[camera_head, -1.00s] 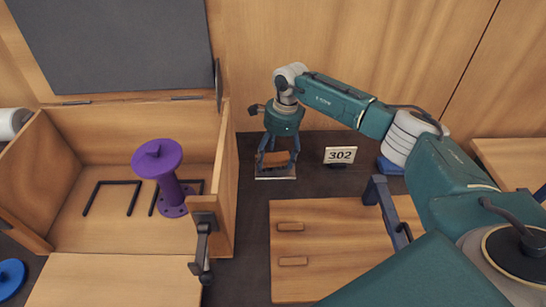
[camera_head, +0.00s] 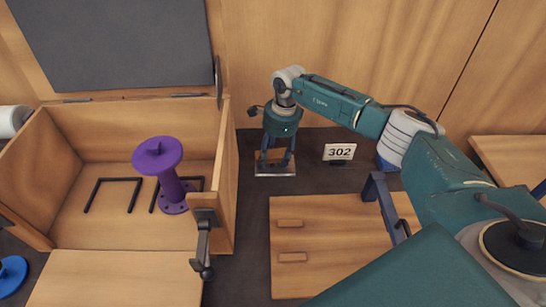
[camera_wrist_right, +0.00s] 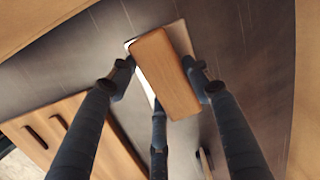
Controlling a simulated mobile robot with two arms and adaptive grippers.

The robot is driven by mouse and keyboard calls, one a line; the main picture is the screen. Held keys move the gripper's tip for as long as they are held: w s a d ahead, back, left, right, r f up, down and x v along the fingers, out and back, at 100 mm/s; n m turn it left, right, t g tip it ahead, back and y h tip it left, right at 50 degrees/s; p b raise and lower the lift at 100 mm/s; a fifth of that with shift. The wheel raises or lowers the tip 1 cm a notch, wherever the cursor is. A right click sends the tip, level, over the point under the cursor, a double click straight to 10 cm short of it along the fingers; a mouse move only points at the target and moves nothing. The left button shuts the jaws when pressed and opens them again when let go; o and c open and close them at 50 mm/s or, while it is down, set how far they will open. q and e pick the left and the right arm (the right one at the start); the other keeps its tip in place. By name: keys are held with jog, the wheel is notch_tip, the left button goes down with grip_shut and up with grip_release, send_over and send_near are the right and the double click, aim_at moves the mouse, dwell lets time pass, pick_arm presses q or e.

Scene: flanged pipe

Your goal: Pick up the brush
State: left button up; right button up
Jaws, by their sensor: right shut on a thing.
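The brush shows as a brown wooden block (camera_head: 272,156) low between the fingers of my right gripper (camera_head: 277,152), at the back of the dark worktop. In the right wrist view the wooden block (camera_wrist_right: 166,75) lies tilted, with fingers at both sides. My right gripper points down and is shut on it. A pale flat plate (camera_head: 275,172) shows under the brush; I cannot tell whether the brush touches it. The bristles are hidden. My left gripper is not in view.
An open wooden box (camera_head: 228,190) at left holds a purple flanged pipe (camera_head: 170,187) and black brackets. A small "302" sign (camera_head: 339,152) stands right of the gripper. A blue disc (camera_head: 12,274) is at far left.

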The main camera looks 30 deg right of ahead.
aim_at(273, 156)
notch_tip(273, 156, up, 20)
jog(key=b, duration=0.5)
jog(key=o, duration=0.4)
jog(key=shift+c, duration=1)
jog(key=shift+s+f, duration=0.1)
